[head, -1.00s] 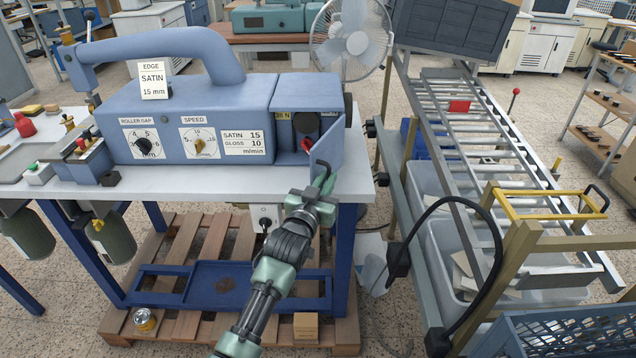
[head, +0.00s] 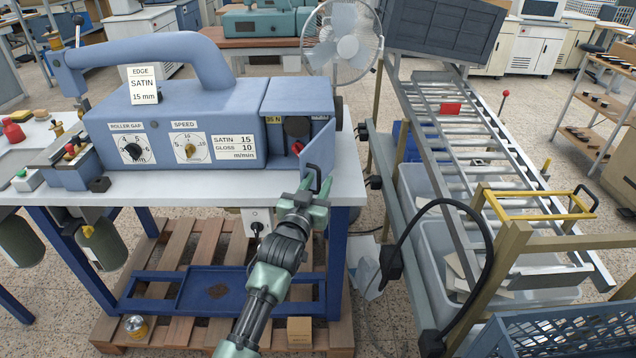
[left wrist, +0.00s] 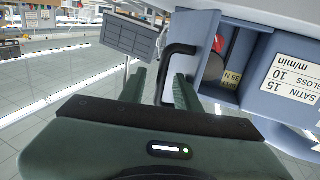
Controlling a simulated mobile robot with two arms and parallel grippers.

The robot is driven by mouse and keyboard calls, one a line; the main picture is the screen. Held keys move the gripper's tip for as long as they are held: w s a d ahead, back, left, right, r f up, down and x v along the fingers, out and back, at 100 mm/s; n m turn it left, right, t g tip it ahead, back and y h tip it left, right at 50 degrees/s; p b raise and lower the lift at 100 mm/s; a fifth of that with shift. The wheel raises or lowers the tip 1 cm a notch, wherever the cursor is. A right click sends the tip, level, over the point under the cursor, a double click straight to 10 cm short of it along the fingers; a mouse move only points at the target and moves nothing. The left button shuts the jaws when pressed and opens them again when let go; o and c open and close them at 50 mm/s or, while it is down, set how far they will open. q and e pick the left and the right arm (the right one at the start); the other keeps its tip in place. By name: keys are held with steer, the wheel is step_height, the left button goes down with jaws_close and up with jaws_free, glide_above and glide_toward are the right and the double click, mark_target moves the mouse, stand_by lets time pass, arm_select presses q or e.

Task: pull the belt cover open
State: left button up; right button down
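The belt cover (head: 319,152) is a blue panel at the right end of the blue machine. It stands swung out from the housing, so the inside shows. A black bent handle (head: 326,184) is on its outer face. My left gripper (head: 312,183) is at this handle, in front of the table edge. In the left wrist view the handle (left wrist: 164,75) lies between the two spread green fingers (left wrist: 160,88), with gaps visible beside it. The cover (left wrist: 203,60) is just right of the fingers there. My right gripper is not in view.
Inside the opening are a red knob (head: 297,147) and a dark round part (head: 297,126). The white tabletop (head: 230,183) lies below the machine. A roller conveyor (head: 470,150) with a yellow frame (head: 540,206) stands to the right, a fan (head: 343,42) behind.

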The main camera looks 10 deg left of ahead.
arm_select(q)
steer(key=s+a+b, duration=0.1)
steer(key=s, duration=0.6)
steer(key=shift+s+a, duration=0.2)
